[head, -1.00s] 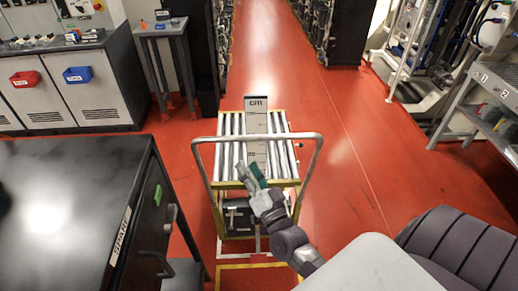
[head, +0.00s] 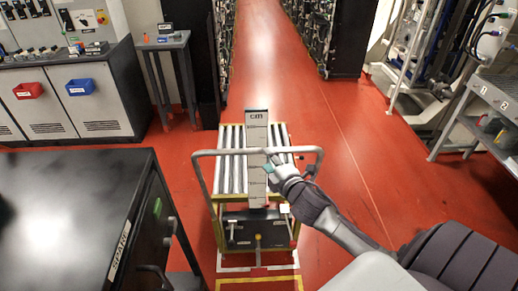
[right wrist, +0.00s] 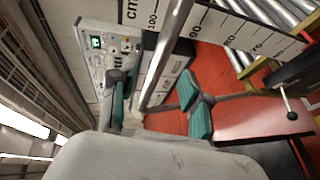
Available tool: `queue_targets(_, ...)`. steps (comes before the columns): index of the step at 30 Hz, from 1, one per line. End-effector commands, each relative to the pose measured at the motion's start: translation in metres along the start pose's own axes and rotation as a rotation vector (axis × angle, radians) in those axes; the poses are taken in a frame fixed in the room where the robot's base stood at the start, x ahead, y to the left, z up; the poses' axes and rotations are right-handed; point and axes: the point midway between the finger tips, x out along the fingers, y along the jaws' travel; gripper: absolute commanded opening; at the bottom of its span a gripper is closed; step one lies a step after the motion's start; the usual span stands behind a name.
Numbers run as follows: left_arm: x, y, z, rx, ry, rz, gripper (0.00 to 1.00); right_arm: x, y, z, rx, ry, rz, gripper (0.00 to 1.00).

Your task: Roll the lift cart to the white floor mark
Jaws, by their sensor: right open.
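The lift cart (head: 286,217) stands upright in the aisle, with a roller top, a yellow frame and a grey push bar (head: 222,153). A white cm scale (head: 256,135) stands up at its middle. My right gripper (head: 270,168) is open at the right part of the push bar. In the right wrist view, the grey bar (right wrist: 166,52) runs between the two teal-padded fingers (right wrist: 157,105), with space beside it. A white line (head: 232,269) shows at the cart's foot; I cannot tell whether it is the floor mark. My left gripper is out of view.
A yellow outline (head: 258,280) lies on the floor in front of the cart. A grey shelf (head: 490,100) stands at the right. The red aisle (head: 262,60) beyond the cart is clear.

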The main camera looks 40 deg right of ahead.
Motion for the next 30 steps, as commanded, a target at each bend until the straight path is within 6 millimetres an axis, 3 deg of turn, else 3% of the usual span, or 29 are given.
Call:
queue_targets(3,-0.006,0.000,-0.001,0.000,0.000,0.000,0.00,0.026,0.003,0.000,0.003,-0.001,0.001,0.47)
queue_targets(10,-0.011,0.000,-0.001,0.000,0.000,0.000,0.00,0.059,0.001,0.000,0.003,0.000,0.000,0.47)
queue_targets(23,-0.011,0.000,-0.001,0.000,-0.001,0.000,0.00,0.068,-0.001,-0.001,0.003,0.002,-0.001,0.47)
queue_targets(30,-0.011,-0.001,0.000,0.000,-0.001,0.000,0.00,0.068,-0.001,-0.001,0.003,0.002,-0.001,0.07)
